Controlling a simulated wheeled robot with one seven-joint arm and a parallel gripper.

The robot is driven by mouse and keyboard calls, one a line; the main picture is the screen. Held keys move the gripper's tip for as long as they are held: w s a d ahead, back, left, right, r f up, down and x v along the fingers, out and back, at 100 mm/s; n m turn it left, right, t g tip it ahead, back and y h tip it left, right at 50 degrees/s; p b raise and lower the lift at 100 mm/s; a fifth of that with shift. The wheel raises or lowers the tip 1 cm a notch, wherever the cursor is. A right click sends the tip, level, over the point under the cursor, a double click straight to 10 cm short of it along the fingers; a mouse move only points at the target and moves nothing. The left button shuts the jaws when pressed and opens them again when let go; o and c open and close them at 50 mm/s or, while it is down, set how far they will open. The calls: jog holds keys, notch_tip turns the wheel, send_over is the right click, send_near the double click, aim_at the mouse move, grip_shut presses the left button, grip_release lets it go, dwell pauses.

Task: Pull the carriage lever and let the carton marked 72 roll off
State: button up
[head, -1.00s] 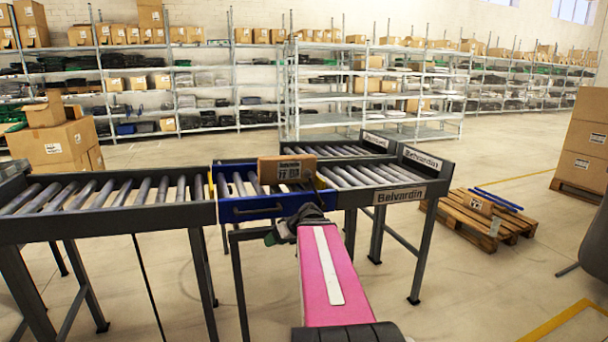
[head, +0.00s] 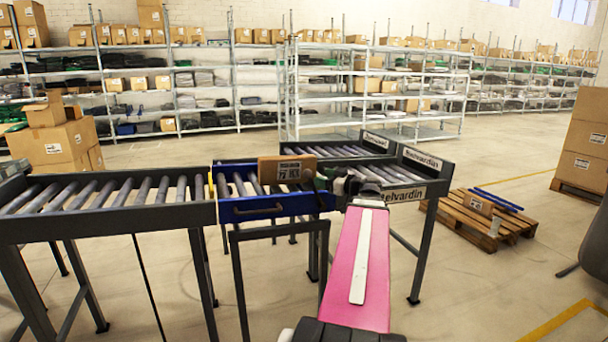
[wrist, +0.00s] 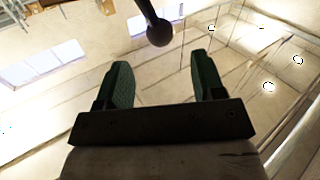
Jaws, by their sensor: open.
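The brown carton (head: 287,169), whose label appears to read 72, sits on the rollers of the blue carriage (head: 262,207). The carriage stands between the left conveyor and the right conveyor. My gripper (head: 326,178) is just right of the carton, at the carriage's right end. In the wrist view its two green fingers (wrist: 161,64) are apart with nothing between them. The carriage lever (wrist: 158,31), a dark rod with a round knob, points down from the top of that view, slightly beyond the fingertips. In the head view my gripper hides the lever.
A grey left roller conveyor (head: 108,194) has empty rollers. The right conveyor, labelled Belvardin (head: 403,195), has two lanes and is partly behind my arm. A wooden pallet (head: 470,222) with a small carton stands to its right. Shelves line the back.

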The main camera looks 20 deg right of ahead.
aim_at(304, 173)
jog(key=x, duration=0.9)
jog(key=shift+w+f, duration=0.1)
jog(key=shift+w, duration=0.05)
jog(key=shift+c, duration=0.3)
